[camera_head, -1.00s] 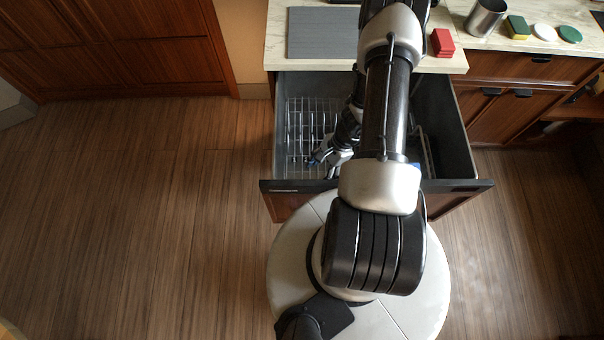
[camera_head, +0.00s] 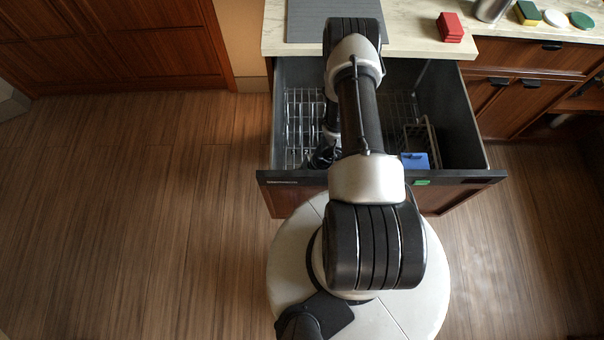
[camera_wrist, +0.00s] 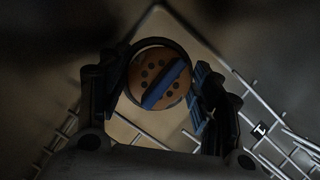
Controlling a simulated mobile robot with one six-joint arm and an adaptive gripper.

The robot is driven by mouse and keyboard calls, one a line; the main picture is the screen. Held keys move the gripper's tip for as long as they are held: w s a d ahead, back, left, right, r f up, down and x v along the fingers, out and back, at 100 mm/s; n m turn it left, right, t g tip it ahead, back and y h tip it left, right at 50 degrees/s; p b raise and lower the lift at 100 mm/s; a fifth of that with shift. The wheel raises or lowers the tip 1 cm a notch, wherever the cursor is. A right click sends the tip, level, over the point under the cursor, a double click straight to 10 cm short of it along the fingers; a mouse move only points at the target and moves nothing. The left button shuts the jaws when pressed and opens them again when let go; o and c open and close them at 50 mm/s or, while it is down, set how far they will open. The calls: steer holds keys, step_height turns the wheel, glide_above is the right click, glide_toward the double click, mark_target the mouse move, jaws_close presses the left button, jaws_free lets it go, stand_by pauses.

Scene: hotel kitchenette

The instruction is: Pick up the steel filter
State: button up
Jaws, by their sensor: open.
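In the wrist view, a round steel filter (camera_wrist: 153,70) shows a metal rim, a brownish face with several dark holes and a blue bar across it. My gripper (camera_wrist: 154,88) is open, with one finger on each side of the filter. I cannot tell whether the fingers touch it. In the head view, my gripper (camera_head: 322,158) is low at the left part of the open drawer (camera_head: 462,130), mostly hidden by my arm. The filter cannot be made out there.
Wire racks (camera_head: 300,120) line the drawer, and their bars (camera_wrist: 262,108) surround the filter. A blue item (camera_head: 414,160) lies at the drawer's front right, near a green piece (camera_head: 421,182). Red blocks (camera_head: 450,27) and a grey mat (camera_head: 304,22) are on the counter above.

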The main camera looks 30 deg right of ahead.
steer(key=shift+a+f, duration=0.2)
steer(key=shift+f, duration=0.35)
steer(key=shift+c, duration=0.6)
steer(key=c, duration=0.6)
steer(key=shift+r, duration=0.1)
